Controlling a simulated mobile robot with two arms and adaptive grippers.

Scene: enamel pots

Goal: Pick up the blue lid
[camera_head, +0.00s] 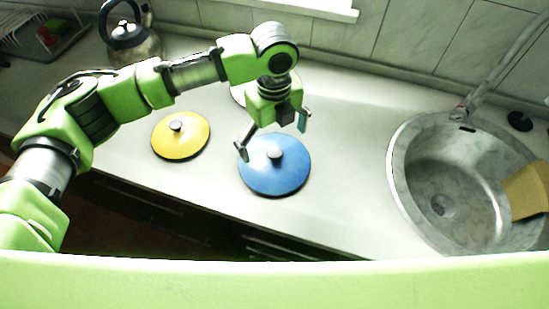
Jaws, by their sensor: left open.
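The blue lid (283,178) lies flat on the pale countertop, with a light round knob (275,153) at its middle. My left gripper (272,137) is open and empty above the far edge of the lid. One finger hangs down at the lid's far left edge in the picture, and the other is up to the right. How high the fingers are above the lid I cannot tell. My right gripper is not in view.
A yellow lid (181,145) lies to the left. A pale round thing (238,95) is mostly hidden behind my left arm. A kettle (132,42) and a dish rack (40,38) stand at the back left. A sink (408,190) is at the right; the counter (345,150) before it is clear.

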